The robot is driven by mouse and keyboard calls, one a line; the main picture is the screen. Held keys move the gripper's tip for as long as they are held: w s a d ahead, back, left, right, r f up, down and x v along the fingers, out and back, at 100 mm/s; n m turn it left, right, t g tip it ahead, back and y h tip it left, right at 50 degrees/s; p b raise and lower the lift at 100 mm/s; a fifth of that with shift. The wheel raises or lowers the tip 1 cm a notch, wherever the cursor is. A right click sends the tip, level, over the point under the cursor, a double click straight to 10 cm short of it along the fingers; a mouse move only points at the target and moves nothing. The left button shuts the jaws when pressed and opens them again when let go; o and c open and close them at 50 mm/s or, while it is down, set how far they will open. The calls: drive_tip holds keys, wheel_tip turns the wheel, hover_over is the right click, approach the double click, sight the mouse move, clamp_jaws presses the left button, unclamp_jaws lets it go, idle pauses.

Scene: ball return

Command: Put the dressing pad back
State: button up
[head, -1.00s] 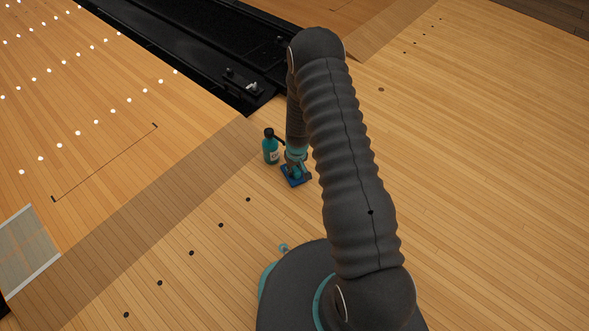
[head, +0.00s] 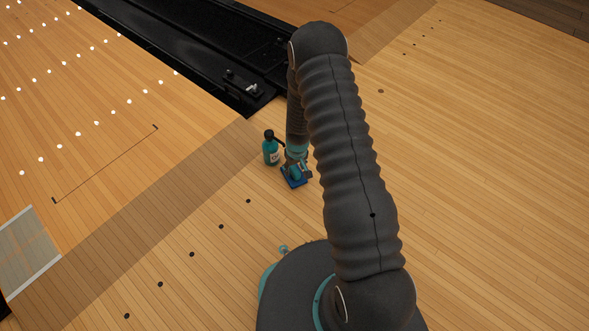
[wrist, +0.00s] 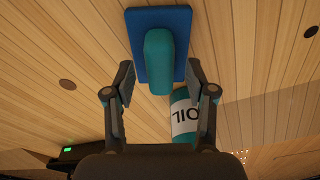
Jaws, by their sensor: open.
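The dressing pad (head: 293,182) is a flat blue block with a teal handle, lying on the wooden floor. In the wrist view the blue pad (wrist: 182,20) is at the top centre, with its teal handle (wrist: 159,62) pointing towards me. My gripper (wrist: 159,78) is open, one finger on each side of the handle in the picture, with visible gaps and no contact seen. In the head view my gripper (head: 298,165) is just over the pad and partly hides it.
A teal oil bottle (head: 271,150) with a dark top stands close left of my gripper; its white label (wrist: 185,120) shows in the wrist view. A black lane gutter (head: 240,84) lies behind.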

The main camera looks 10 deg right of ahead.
wheel_tip(320, 180, up, 10)
drive_tip(key=s+p, duration=0.1)
wheel_tip(320, 180, up, 16)
drive_tip(key=t, duration=0.1)
hover_over(296, 172)
drive_tip(key=s+r+m+t, duration=0.1)
drive_tip(key=s+r, duration=0.5)
drive_tip(key=r, duration=0.7)
drive_tip(key=s+r+m+t, duration=0.1)
drive_tip(key=s+r, duration=0.6)
drive_tip(key=s, duration=0.4)
drive_tip(key=s+r+t, duration=0.1)
drive_tip(key=s+r, duration=0.6)
drive_tip(key=s, duration=0.5)
drive_tip(key=shift+r+m, duration=0.3)
drive_tip(key=shift+m, duration=0.1)
drive_tip(key=shift+a, duration=0.1)
drive_tip(key=shift+c, duration=0.3)
